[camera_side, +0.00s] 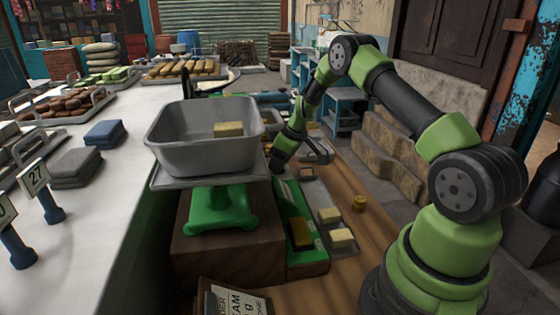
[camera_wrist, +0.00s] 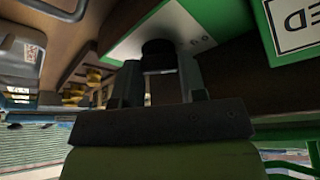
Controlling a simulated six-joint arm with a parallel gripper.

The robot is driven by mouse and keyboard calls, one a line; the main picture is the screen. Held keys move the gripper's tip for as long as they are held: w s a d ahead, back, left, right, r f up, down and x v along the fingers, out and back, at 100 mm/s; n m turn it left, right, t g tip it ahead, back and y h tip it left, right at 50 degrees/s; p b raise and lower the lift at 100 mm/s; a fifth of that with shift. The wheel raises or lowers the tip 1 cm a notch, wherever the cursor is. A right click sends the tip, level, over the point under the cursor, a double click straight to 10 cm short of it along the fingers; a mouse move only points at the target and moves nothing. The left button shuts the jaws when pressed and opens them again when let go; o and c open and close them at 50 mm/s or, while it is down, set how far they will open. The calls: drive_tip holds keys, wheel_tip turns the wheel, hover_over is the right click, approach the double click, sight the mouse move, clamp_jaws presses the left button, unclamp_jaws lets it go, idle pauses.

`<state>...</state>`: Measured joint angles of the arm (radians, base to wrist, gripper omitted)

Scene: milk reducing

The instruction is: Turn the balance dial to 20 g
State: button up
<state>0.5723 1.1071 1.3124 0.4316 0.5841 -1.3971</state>
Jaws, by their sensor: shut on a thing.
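The green balance (camera_side: 220,208) stands on a wooden block and carries a grey tub (camera_side: 165,150) on its plate. A pale yellow block (camera_side: 228,129) lies in the tub. In the wrist view, my gripper (camera_wrist: 160,68) is shut on a dark round dial knob (camera_wrist: 158,47), with one finger on each side. The knob sits on a white and green panel (camera_wrist: 205,20). My gripper also shows in the side view (camera_side: 279,165), low beside the right edge of the balance plate. The dial is hidden in the side view, and I cannot read its setting.
An order card (camera_side: 240,303) stands at the front. The white counter (camera_side: 110,220) at left holds trays, folded cloths and number cards (camera_side: 35,177).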

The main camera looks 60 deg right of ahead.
drive_tip(key=shift+a+m+h, duration=0.1)
drive_tip(key=shift+m+h, duration=0.8)
drive_tip(key=shift+m, duration=1.5)
drive_tip(key=o, duration=0.9)
drive_tip(key=v, duration=1)
drive_tip(key=shift+w+a, duration=0.1)
